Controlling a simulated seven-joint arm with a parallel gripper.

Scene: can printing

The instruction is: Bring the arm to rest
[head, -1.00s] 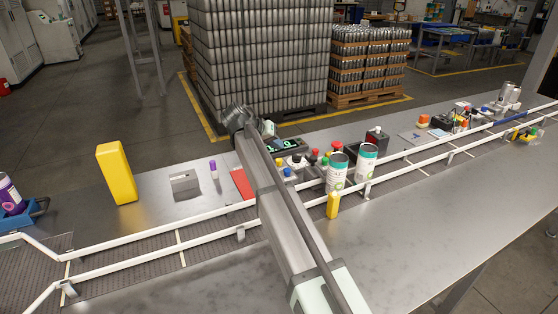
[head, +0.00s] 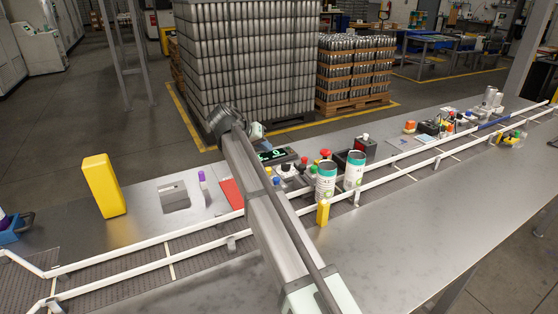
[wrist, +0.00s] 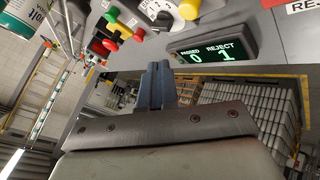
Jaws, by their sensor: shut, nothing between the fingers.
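My arm reaches over the conveyor (head: 195,254) from the near side of the bench. In the wrist view my gripper (wrist: 159,68) is shut, its two dark fingers together with nothing between them. It is in front of a control panel whose counter display (wrist: 212,51) reads passed 0, reject 1. The fingers look apart from the panel. The counter display also shows there (head: 275,155), just right of my arm's end.
Two white-and-green cans (head: 326,182) (head: 354,170) stand right of my arm, by a small yellow block (head: 322,213). White guide rails (head: 130,255) border the conveyor.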

